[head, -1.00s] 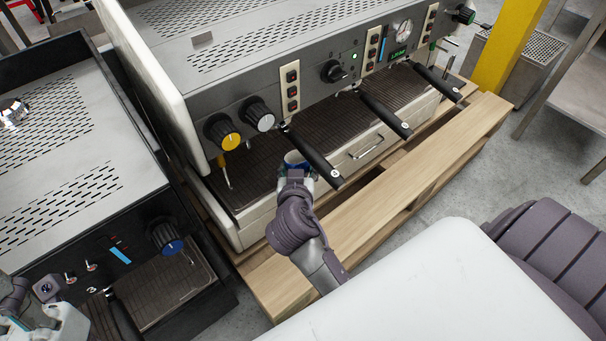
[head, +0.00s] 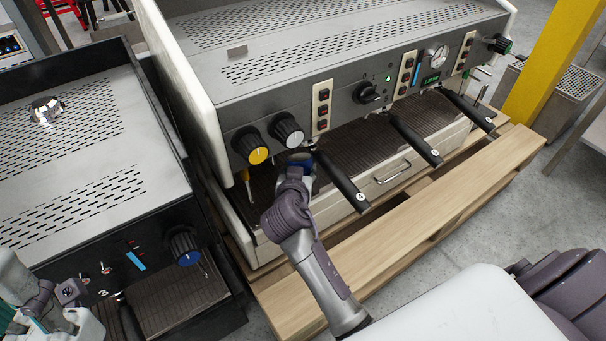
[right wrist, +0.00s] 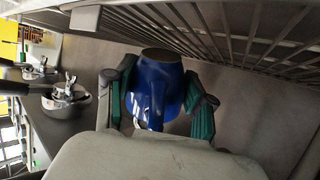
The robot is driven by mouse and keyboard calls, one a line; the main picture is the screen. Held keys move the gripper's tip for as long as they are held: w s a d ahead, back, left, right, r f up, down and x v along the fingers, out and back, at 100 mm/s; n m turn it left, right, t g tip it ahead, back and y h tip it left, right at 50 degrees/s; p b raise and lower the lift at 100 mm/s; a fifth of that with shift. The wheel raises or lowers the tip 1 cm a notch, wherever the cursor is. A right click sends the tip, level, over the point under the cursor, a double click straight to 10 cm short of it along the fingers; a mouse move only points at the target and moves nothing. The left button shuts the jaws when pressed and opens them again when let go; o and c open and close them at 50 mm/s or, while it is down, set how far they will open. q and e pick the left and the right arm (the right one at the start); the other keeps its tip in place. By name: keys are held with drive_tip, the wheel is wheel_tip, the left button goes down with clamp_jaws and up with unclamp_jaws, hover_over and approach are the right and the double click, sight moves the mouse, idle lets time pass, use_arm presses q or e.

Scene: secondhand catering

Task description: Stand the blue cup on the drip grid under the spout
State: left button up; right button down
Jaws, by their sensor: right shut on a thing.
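The blue cup (head: 299,159) is in my right gripper (head: 297,168), at the front left of the large grey coffee machine. In the right wrist view the cup (right wrist: 153,88) sits between the two teal-padded fingers of my right gripper (right wrist: 158,108), which are shut on it. The drip grid (head: 352,146) is the brown slatted surface in the machine's bay; its slats (right wrist: 235,38) run along the top of the wrist view, close to the cup. I cannot tell whether they touch. The spout is not clear to see. My left gripper (head: 62,318) is at the lower left, its fingers unclear.
A black portafilter handle (head: 342,182) juts out just right of my right gripper. A second machine (head: 80,190) stands at left. A wooden pallet (head: 430,205) runs along the front.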

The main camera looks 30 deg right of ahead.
drive_tip(key=shift+f, duration=0.15)
drive_tip(key=shift+c, duration=1.6)
unclamp_jaws()
